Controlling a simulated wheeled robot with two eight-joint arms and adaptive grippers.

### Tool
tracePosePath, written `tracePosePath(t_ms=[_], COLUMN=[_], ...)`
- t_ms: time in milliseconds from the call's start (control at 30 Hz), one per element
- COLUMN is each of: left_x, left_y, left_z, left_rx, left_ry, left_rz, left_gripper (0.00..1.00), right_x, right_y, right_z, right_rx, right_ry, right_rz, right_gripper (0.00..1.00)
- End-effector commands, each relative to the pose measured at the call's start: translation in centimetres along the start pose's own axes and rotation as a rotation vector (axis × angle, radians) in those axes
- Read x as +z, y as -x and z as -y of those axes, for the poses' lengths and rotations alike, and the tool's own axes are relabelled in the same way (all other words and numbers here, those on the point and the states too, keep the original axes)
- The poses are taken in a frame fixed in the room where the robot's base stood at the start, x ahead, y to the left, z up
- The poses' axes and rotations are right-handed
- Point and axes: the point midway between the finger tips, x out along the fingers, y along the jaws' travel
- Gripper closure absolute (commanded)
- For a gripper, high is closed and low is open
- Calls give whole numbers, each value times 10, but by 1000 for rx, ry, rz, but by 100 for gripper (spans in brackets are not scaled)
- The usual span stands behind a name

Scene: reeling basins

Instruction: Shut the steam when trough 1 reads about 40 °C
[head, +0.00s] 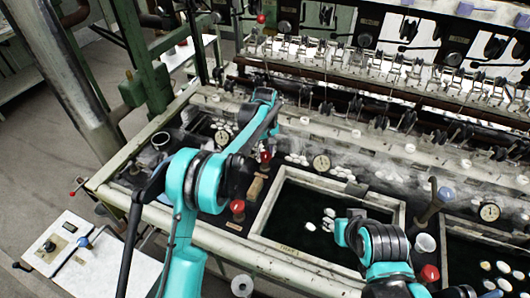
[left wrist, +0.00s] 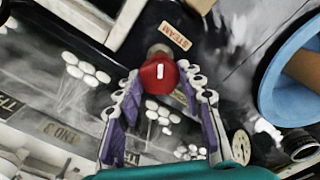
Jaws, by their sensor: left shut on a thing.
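My left gripper (left wrist: 160,88) has its purple-lined fingers closed around a red knob (left wrist: 158,72) with a white mark, beside a tag reading STEAM (left wrist: 175,36). In the head view the left arm reaches over the basin bench, and its gripper (head: 267,142) is small and partly hidden by its own links at the red knob (head: 265,156). A round dial (head: 321,162) stands on the bench to the right of it. Another dial (head: 222,137) is to the left. Their readings are too small to tell.
A dark water basin (head: 268,222) with white cocoons lies in front. Other red knobs stand nearby (head: 237,206) and at the lower right (head: 429,273). Steam drifts over the basins. A reeling frame (head: 400,75) fills the back. A white side table (head: 95,262) is at left.

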Motion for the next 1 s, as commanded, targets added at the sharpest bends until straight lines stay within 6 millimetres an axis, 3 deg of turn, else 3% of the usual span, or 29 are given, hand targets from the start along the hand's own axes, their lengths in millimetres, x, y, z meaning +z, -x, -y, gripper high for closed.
tracePosePath(t_ms=[600, 1000], left_x=[0, 0], left_y=[1, 0], left_z=[0, 0], left_rx=[0, 0], left_ry=[-472, -603], left_rz=[0, -1], left_gripper=[91, 91], right_x=[-9, -10], right_y=[13, 15], right_z=[0, 0], right_rx=[0, 0], right_ry=[0, 0], right_rz=[0, 0], right_gripper=[60, 60])
